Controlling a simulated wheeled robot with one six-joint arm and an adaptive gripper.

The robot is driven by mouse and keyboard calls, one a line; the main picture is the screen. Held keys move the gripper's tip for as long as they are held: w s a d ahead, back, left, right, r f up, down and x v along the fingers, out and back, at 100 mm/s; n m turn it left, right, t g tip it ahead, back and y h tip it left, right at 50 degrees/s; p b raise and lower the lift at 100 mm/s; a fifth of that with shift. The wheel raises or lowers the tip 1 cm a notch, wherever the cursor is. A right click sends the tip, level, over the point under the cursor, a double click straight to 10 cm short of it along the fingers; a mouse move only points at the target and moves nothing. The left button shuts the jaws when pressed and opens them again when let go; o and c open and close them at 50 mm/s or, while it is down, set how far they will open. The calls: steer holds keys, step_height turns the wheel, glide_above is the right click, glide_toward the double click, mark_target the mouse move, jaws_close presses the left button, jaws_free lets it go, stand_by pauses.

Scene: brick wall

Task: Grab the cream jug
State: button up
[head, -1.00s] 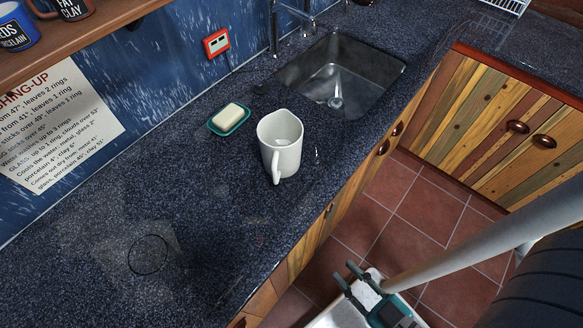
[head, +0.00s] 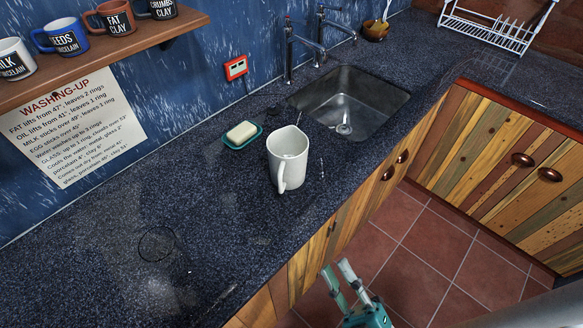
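The cream jug (head: 290,160) stands upright on the dark speckled counter, near its front edge and left of the sink. Its handle points toward me and its open top shows. My gripper (head: 339,272) is at the bottom of the head view, in front of the counter and nearer to me than the jug. Its two fingers are spread apart with nothing between them. It is clear of the jug.
A soap bar on a teal dish (head: 243,135) lies just behind and left of the jug. The sink (head: 350,103) with taps (head: 305,50) is to the right. A shelf of mugs (head: 100,52) hangs at upper left.

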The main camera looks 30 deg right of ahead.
steer(key=w+a+r+n+y, duration=0.1)
steer(key=w+r+n+y, duration=0.35)
steer(key=n+y, duration=0.75)
steer(key=n+g+y, duration=0.2)
steer(key=n+g, duration=1.2)
steer(key=n, duration=1.2)
glide_toward(281, 193)
steer(key=r, duration=0.2)
steer(key=shift+d+r, duration=0.35)
steer(key=shift+x, duration=5.35)
steer(key=shift+w+d+f, duration=0.1)
steer(key=shift+f, duration=0.05)
jaws_close()
